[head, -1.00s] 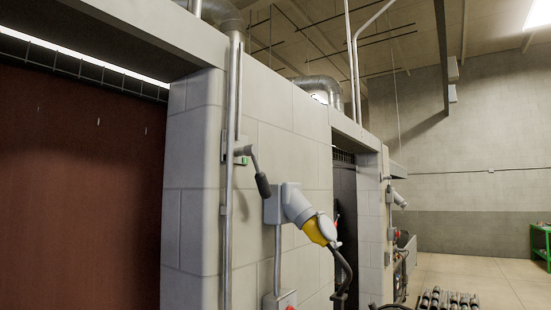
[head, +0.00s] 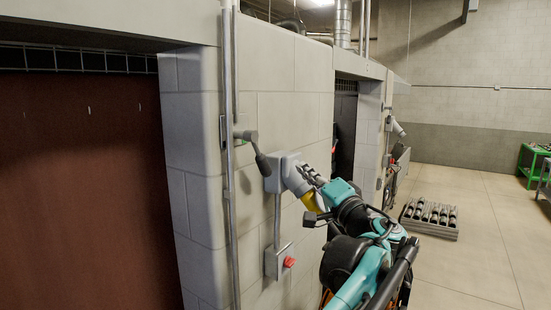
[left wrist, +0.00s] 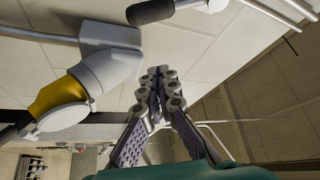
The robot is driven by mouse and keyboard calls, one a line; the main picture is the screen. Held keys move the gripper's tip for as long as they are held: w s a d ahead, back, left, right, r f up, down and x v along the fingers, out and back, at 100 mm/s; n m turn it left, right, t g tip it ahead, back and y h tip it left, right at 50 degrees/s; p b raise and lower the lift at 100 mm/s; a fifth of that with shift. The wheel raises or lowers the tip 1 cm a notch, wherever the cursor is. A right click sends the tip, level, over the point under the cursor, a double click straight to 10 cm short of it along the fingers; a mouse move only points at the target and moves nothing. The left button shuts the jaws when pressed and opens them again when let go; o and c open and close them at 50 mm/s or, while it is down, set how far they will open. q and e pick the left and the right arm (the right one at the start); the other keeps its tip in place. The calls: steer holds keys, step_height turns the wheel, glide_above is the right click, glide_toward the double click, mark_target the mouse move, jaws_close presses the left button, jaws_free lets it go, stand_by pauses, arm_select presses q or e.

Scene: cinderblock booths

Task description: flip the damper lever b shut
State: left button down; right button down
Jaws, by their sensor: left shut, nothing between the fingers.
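A damper lever (head: 262,163) with a dark grip is mounted by a vertical pipe on the near block pillar. Its grip hangs down, slanting to the right. No letter is readable on it. In the left wrist view its dark grip (left wrist: 150,11) and grey arm show at the top edge. My left gripper (head: 308,174) is shut and empty, to the right of the lever and apart from it, in front of the grey socket. In the left wrist view its closed fingers (left wrist: 161,76) point toward the wall, below the lever grip. My right gripper is not in view.
A grey socket (head: 281,168) with a yellow plug, partly hidden by my gripper, is just right of the lever. Below is a box with a red button (head: 289,262). A vertical pipe (head: 229,205) runs beside the lever. A rack of dark cylinders (head: 430,217) lies on the floor.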

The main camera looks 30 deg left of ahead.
mark_target(259, 158)
arm_select(q)
steer(key=p+x, duration=0.3)
steer(key=x, duration=0.7)
steer(key=s+f, duration=0.1)
steer(key=s+a+f, duration=0.1)
steer(key=s, duration=0.1)
steer(key=shift+s+f, duration=0.1)
steer(key=shift+s, duration=0.15)
